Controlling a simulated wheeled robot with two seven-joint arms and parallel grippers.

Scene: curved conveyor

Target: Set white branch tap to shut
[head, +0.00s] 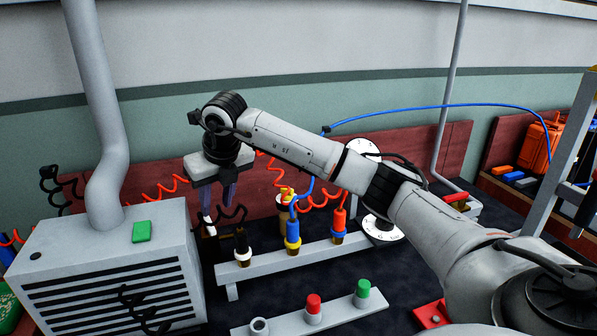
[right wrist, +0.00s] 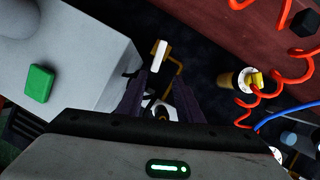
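The white tap handle (right wrist: 158,55) shows in the right wrist view as a small white bar by a bent brass-coloured stem. In the head view a small white piece (head: 210,229) just below my gripper seems to be this handle. My right gripper (head: 218,205) points down above the left end of the grey rail. Its two dark purple fingers (right wrist: 161,85) stand apart with nothing held between them. In the wrist view the handle lies just beyond the fingertips, and I cannot tell its height below them. The tap's body is mostly hidden. My left gripper is not in view.
A grey vented box (head: 115,255) with a green block (head: 142,231) stands close on the left. The grey rail (head: 270,262) holds black, blue and orange hose fittings. Coiled red hoses (head: 165,190) hang behind. A front rail (head: 335,313) carries red and green caps.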

